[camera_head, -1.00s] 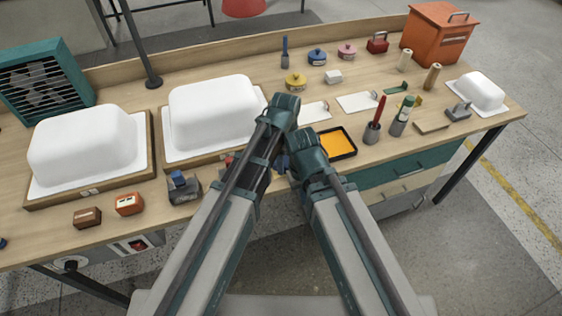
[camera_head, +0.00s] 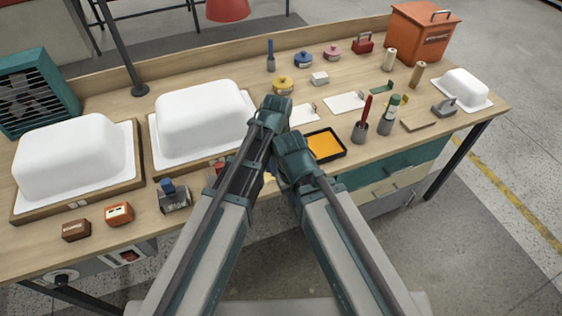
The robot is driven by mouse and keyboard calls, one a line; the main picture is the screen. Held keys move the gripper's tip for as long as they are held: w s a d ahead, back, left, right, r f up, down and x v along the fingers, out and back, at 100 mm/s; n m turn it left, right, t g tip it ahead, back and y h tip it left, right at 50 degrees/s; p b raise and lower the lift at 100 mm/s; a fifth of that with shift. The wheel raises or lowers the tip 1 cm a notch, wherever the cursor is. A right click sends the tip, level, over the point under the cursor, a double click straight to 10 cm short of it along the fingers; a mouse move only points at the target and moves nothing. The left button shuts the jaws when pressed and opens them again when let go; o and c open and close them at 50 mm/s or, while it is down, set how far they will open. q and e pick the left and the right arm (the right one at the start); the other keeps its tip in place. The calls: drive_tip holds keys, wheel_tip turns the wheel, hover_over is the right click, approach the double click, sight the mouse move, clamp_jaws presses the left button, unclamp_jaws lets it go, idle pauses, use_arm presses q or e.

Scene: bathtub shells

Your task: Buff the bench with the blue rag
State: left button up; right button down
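The bench (camera_head: 150,208) is a long light-wood workbench with a raised back board, running across the view. I cannot make out a blue rag; one may be hidden behind my arms. Both my arms reach up from the bottom to the middle of the bench's front edge, their teal joints close together. The ends of both arms are hidden behind those joints, so neither gripper shows.
White tub shells (camera_head: 72,158) (camera_head: 200,115) stand on boards at left, and a small one (camera_head: 466,88) at right. Some front-left wood is bare.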

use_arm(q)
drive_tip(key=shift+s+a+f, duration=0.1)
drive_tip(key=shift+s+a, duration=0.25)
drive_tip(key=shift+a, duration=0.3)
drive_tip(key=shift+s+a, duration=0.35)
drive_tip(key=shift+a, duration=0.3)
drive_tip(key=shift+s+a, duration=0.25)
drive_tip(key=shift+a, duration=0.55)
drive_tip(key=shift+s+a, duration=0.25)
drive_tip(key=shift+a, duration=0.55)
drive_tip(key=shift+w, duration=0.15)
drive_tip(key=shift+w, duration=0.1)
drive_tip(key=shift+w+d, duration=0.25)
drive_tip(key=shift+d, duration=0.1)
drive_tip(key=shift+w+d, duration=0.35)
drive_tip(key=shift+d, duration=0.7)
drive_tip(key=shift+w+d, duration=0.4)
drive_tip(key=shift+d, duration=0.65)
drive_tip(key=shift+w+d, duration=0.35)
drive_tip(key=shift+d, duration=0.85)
